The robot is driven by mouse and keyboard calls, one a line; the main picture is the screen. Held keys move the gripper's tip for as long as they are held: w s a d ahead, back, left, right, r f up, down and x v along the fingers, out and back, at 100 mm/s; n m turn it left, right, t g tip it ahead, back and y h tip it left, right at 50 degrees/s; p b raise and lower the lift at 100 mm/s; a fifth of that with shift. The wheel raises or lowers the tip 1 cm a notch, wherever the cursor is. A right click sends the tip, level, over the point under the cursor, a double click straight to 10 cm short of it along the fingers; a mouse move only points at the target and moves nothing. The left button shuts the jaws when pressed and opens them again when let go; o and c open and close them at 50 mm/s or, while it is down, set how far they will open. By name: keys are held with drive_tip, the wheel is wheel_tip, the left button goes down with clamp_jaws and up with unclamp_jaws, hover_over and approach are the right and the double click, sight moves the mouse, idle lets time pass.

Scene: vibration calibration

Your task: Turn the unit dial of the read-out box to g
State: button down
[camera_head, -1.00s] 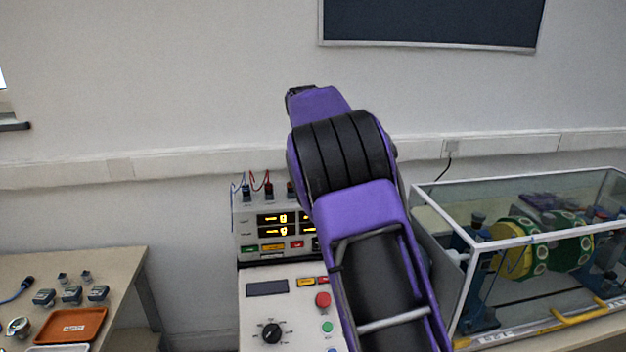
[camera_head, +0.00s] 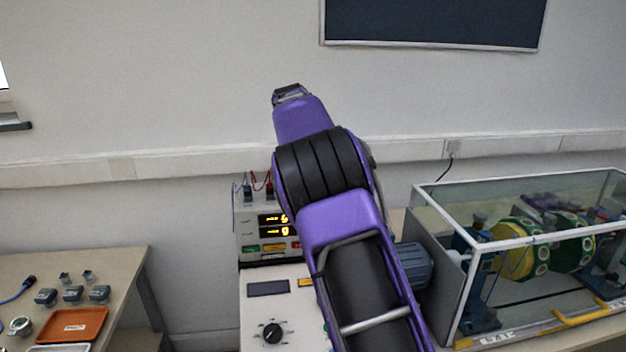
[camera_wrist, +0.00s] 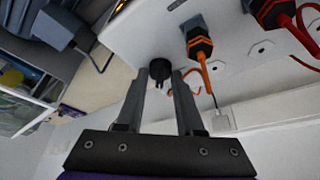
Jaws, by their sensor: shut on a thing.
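The read-out box (camera_head: 249,244) stands at the back of the bench, with yellow lit digits and a row of coloured buttons on its front. My arm covers its right part in the head view. In the wrist view the pale face of the box (camera_wrist: 165,35) fills the upper middle. The black unit dial (camera_wrist: 160,70) sits on it, between the fingertips of my gripper (camera_wrist: 160,75). My gripper is shut on the dial. The dial's pointer and unit marks are not readable, and the head view hides dial and fingertips behind my arm.
A glass-walled rig (camera_head: 450,260) stands at right, and a side table with an orange tray (camera_head: 80,325) at left.

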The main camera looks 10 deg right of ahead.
drive_tip(key=shift+f, duration=0.1)
drive_tip(key=c, duration=0.5)
unclamp_jaws()
drive_tip(key=shift+c, duration=0.2)
drive_tip(key=v, duration=1.7)
drive_tip(key=shift+r, duration=0.25)
drive_tip(key=shift+s, duration=0.1)
